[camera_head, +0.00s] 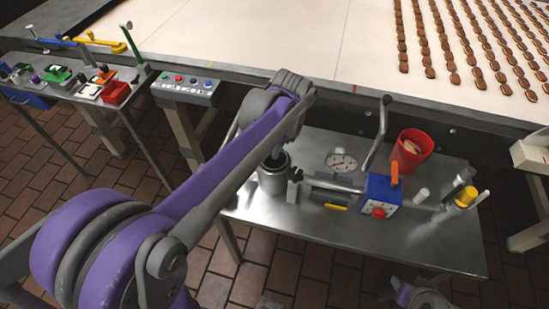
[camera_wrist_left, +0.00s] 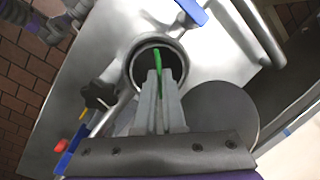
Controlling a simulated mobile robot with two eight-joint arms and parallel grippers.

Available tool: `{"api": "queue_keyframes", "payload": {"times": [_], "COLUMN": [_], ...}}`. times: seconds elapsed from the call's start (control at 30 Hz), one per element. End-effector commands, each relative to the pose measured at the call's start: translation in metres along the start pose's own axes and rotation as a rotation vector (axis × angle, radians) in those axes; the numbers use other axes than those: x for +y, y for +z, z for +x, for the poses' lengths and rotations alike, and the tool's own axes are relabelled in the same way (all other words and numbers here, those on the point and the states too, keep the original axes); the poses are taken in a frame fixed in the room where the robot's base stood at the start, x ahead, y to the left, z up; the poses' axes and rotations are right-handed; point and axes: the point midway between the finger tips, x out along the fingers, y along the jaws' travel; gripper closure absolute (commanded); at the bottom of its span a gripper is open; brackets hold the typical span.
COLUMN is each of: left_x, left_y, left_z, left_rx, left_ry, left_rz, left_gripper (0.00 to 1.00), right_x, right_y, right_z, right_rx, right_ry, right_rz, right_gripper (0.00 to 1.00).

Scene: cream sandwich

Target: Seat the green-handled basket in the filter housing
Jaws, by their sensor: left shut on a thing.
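The filter housing (camera_head: 273,183) is a grey metal cylinder at the left end of the steel table in the head view. In the left wrist view its round rim (camera_wrist_left: 133,68) surrounds a dark opening. The green handle of the basket (camera_wrist_left: 158,58) shows as a thin green strip within that opening. My left gripper (camera_wrist_left: 160,78) is shut on the handle, with its fingertips over the opening. The basket's body is hidden, so I cannot tell how deep it sits. In the head view my purple arm comes down over the housing and mostly hides the gripper.
A blue box with an orange lever (camera_head: 381,190), a round gauge (camera_head: 341,161) and a red bucket (camera_head: 411,150) stand right of the housing on the steel table (camera_head: 340,240). A bent grey pipe (camera_head: 378,135) rises behind. The table's front is clear.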

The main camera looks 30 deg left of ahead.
Motion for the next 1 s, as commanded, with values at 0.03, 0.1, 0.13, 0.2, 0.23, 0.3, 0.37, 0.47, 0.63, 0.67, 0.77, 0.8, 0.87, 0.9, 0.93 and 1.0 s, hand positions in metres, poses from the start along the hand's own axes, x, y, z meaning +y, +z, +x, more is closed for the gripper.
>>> {"api": "queue_keyframes", "payload": {"times": [0.03, 0.1, 0.13, 0.2, 0.23, 0.3, 0.37, 0.47, 0.63, 0.67, 0.77, 0.8, 0.87, 0.9, 0.93, 1.0], "left_x": [0.001, 0.002, 0.003, 0.004, 0.005, 0.005, 0.005, 0.005, 0.005, 0.006, 0.005, 0.005, 0.005, 0.005, 0.005, 0.005], "left_y": [-0.001, -0.002, -0.002, -0.003, -0.003, -0.003, -0.003, -0.003, -0.004, -0.004, -0.004, -0.004, -0.004, -0.004, -0.004, -0.004], "left_z": [0.006, 0.017, 0.022, 0.031, 0.034, 0.037, 0.038, 0.037, 0.04, 0.041, 0.041, 0.041, 0.04, 0.04, 0.04, 0.04], "left_rx": [0.0, 0.0, 0.0, 0.0, 0.0, 0.0, 0.0, 0.0, 0.0, 0.0, 0.0, 0.0, 0.0, 0.0, 0.0, 0.0], "left_ry": [0.0, 0.0, 0.0, 0.0, 0.0, 0.0, 0.0, 0.0, 0.0, 0.0, 0.0, 0.0, 0.0, 0.0, 0.0, 0.0], "left_rz": [0.0, 0.0, 0.0, 0.0, 0.0, 0.0, 0.0, 0.0, 0.0, 0.0, 0.0, 0.0, 0.0, 0.0, 0.0, 0.0], "left_gripper": [1.0, 1.0, 1.0, 1.0, 1.0, 1.0, 1.0, 1.0, 1.0, 1.0, 0.79, 0.72, 0.64, 0.64, 0.64, 0.64], "right_x": [0.0, 0.0, 0.0, 0.0, 0.0, 0.0, 0.0, 0.0, 0.0, 0.0, 0.0, 0.0, 0.0, 0.0, 0.0, 0.0], "right_y": [0.001, 0.002, 0.002, 0.003, 0.003, 0.003, 0.003, 0.003, 0.004, 0.005, 0.004, 0.004, 0.004, 0.004, 0.004, 0.004], "right_z": [0.001, 0.002, 0.002, 0.003, 0.003, 0.003, 0.003, 0.003, 0.005, 0.005, 0.005, 0.005, 0.005, 0.005, 0.005, 0.005], "right_rx": [0.0, -0.001, -0.001, -0.002, -0.002, -0.002, -0.002, -0.002, -0.003, -0.004, -0.003, -0.003, -0.003, -0.003, -0.003, -0.003], "right_ry": [0.0, 0.0, 0.0, 0.0, 0.0, 0.0, 0.0, 0.0, 0.0, 0.0, 0.0, 0.0, 0.0, 0.0, 0.0, 0.0], "right_rz": [0.0, 0.0, 0.0, 0.0, 0.0, 0.0, 0.0, 0.0, 0.0, 0.0, 0.0, 0.0, 0.0, 0.0, 0.0, 0.0], "right_gripper": [0.59, 0.59, 0.59, 0.59, 0.59, 0.59, 0.59, 0.59, 0.59, 0.59, 0.59, 0.59, 0.59, 0.59, 0.59, 0.59]}}
